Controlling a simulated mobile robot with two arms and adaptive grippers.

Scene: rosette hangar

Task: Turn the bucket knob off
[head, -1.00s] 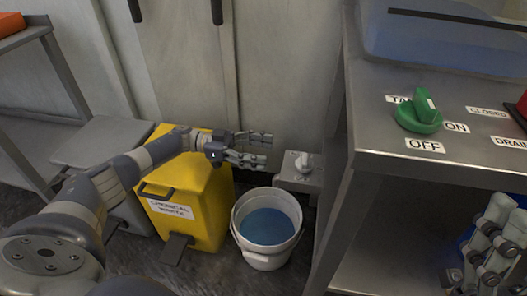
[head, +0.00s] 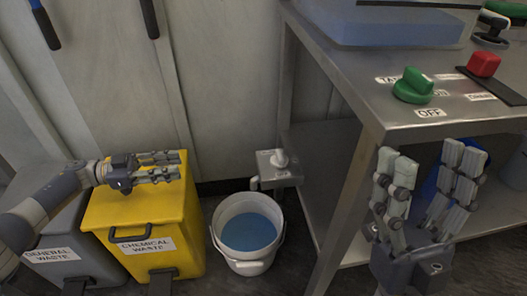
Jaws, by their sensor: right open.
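The bucket knob, a small white knob (head: 281,158), sits on top of a grey box (head: 292,177) low by the wall, just behind the white bucket (head: 216,228). The bucket holds blue liquid. My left gripper (head: 180,164) is over the yellow chemical waste bin, left of the knob and apart from it. My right gripper (head: 428,172) is open and empty, with fingers pointing up, in front of the steel bench.
The steel bench (head: 372,100) carries a green tap knob (head: 412,87) with labels and a red knob (head: 484,64). The yellow bin (head: 180,222) and grey general waste bin (head: 62,254) stand left of the bucket. A bench leg rises right of the box.

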